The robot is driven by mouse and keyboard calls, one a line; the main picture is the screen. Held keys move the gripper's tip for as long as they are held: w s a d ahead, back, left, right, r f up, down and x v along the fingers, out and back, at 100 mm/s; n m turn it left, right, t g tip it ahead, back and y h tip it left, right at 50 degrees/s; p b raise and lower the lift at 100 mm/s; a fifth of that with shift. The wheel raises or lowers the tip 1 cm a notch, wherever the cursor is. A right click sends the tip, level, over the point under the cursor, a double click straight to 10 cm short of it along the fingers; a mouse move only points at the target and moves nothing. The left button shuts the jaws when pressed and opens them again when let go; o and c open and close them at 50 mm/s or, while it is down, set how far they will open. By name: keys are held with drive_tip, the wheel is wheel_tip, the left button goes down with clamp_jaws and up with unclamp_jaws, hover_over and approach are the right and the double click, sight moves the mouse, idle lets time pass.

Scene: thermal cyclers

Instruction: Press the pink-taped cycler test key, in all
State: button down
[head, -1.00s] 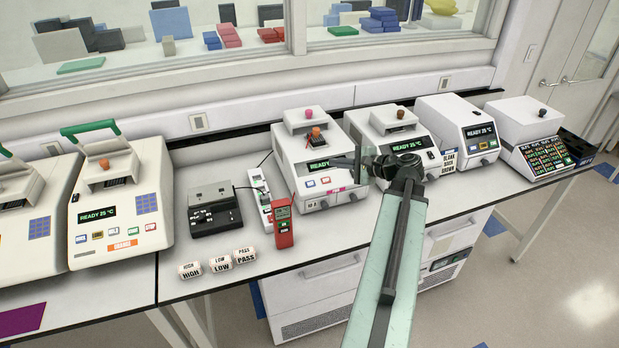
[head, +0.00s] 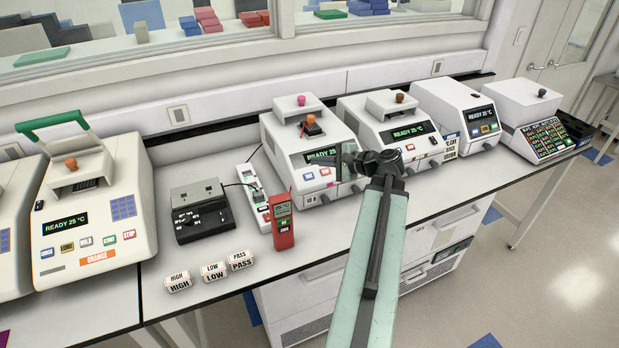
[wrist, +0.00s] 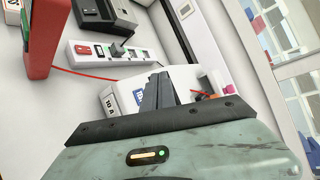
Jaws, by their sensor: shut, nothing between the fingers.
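The cycler with pink tape (head: 332,184) is a white box (head: 278,149) with a pink knob on its lid and a display reading READY. A blue key (head: 308,176) and a red key (head: 325,171) show on its front. My gripper (head: 346,158) is shut and empty, in front of the right part of this face, hiding part of it. In the wrist view my shut fingers (wrist: 160,90) overlap a white casing (wrist: 120,98) with a blue key and a "10 A" label. I cannot tell whether they touch it.
An orange-labelled cycler (head: 85,238) stands left. Another white cycler (head: 393,126) stands close on the right. Small HIGH, LOW and PASS blocks sit near the bench's front edge.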

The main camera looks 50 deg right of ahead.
sight(309, 177)
drive_tip(key=w+f+b, duration=0.1)
drive_tip(key=f+b, duration=0.1)
drive_tip(key=w+d+f+b, duration=0.1)
drive_tip(key=f+b, duration=0.2)
drive_tip(key=w+f+b, duration=0.1)
drive_tip(key=f+b, duration=0.1)
drive_tip(key=shift+w+d+f, duration=0.2)
drive_tip(key=shift+d+f, duration=0.1)
drive_tip(key=shift+f, duration=0.05)
drive_tip(key=shift+w+f+b, duration=0.1)
drive_tip(key=shift+w+b, duration=0.05)
drive_tip(key=shift+b, duration=0.2)
idle(1.4)
drive_tip(key=shift+w+d+f+b, duration=0.1)
drive_tip(key=shift+w+f+b, duration=0.1)
drive_tip(key=shift+f+b, duration=0.15)
drive_tip(key=shift+w+f+b, duration=0.15)
drive_tip(key=shift+f+b, duration=0.1)
drive_tip(key=shift+b, duration=0.05)
idle(0.6)
drive_tip(key=shift+r, duration=0.1)
drive_tip(key=shift+s+r+p, duration=0.35)
drive_tip(key=shift+r+p, duration=0.2)
drive_tip(key=shift+p, duration=0.1)
